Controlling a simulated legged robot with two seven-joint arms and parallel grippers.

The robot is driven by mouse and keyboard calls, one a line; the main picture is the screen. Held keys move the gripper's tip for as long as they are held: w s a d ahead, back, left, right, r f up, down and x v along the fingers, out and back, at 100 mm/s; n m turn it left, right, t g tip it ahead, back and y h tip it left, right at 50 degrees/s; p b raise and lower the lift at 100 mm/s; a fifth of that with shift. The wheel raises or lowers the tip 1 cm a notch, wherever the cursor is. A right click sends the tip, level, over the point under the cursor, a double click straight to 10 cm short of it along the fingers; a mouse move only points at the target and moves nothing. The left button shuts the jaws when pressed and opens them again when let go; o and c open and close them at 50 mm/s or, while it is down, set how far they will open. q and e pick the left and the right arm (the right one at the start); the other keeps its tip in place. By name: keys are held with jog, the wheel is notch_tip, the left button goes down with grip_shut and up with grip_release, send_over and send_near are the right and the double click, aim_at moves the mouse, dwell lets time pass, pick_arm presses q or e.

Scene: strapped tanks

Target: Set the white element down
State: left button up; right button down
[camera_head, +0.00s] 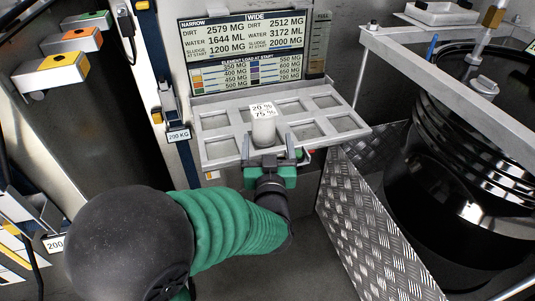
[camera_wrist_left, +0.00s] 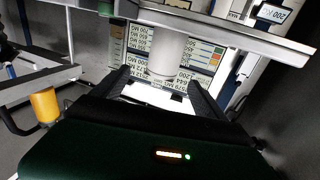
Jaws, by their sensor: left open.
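The white element (camera_head: 264,132) is a pale cylinder with a "20% 75%" label above it. In the head view it appears upright at a front middle compartment of the grey tray (camera_head: 216,149); its base is partly hidden by my gripper. My left gripper (camera_head: 268,155) is open at the tray's front edge, with one finger on each side of the element's lower part. In the left wrist view the white element (camera_wrist_left: 168,55) shows ahead, between the two dark fingers of my left gripper (camera_wrist_left: 163,88), with gaps beside it. My right gripper is not in view.
The tray's other compartments look empty. A display panel (camera_head: 248,55) stands behind the tray. A ridged black tank (camera_head: 465,150) and a metal frame rail (camera_head: 440,80) are at the right, with a tread-plate panel (camera_head: 365,225) below. Coloured blocks (camera_head: 70,40) sit at upper left.

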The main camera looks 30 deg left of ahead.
pick_arm(q)
jog(key=s+d+f+m+g+h+b, duration=0.1)
jog(key=d+f+m+g+h, duration=0.15)
jog(key=d+f+h, duration=0.4)
jog(key=s+d+f+m+g+h, duration=0.1)
jog(key=d+f+m+g+h, duration=0.2)
jog(key=f, duration=0.6)
jog(key=s+f+m+g, duration=0.1)
jog(key=s+f+g, duration=0.5)
jog(key=s+f, duration=0.3)
jog(key=s+d+h, duration=0.1)
jog(key=s, duration=0.3)
jog(key=shift+s+f+g, duration=0.2)
jog(key=shift+f+g, duration=0.05)
jog(key=shift+g, duration=0.1)
jog(key=shift+m, duration=0.25)
